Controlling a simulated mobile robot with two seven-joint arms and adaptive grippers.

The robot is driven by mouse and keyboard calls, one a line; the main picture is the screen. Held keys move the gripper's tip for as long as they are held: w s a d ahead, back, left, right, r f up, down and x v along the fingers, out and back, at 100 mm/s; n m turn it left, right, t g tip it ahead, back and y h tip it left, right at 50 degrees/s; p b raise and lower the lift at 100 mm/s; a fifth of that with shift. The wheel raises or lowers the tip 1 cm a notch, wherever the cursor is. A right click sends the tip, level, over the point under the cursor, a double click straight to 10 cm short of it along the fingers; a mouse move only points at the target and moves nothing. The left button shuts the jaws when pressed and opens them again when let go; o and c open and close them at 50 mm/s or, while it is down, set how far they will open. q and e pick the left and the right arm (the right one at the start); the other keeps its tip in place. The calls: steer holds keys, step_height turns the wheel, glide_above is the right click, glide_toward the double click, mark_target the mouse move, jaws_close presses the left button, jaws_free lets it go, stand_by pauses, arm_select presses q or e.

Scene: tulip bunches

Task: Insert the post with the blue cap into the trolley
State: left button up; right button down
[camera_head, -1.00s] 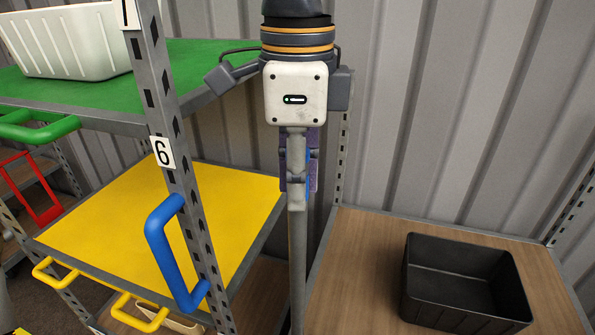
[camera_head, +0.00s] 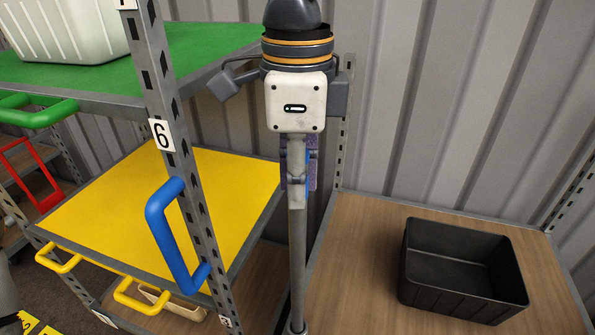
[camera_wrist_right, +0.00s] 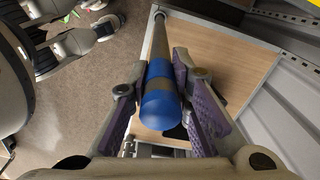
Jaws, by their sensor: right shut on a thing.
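My right gripper (camera_head: 298,178) is shut on a long grey post (camera_head: 297,250) and holds it about upright. In the right wrist view the post's blue cap (camera_wrist_right: 160,108) lies between the purple-padded fingers of the right gripper (camera_wrist_right: 162,100). The post runs away from the fingers to a corner of a wood-topped deck (camera_wrist_right: 215,65), likely the trolley. In the head view this deck (camera_head: 355,270) lies right of the post. The post's lower end shows a collar at the bottom picture edge; I cannot tell whether it is seated. My left gripper is not clearly seen.
A black crate (camera_head: 425,287) stands on the wooden deck. Left of the post is a rack with a yellow shelf (camera_head: 110,215), a green shelf (camera_head: 190,40) and a blue handle (camera_head: 160,230). A white bin (camera_head: 70,30) sits on the green shelf. A corrugated wall (camera_head: 450,90) is behind.

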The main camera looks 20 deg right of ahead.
steer(key=shift+f, duration=0.3)
steer(key=c, duration=1.4)
jaws_free()
steer(key=shift+o, duration=0.2)
steer(key=shift+r, duration=2.5)
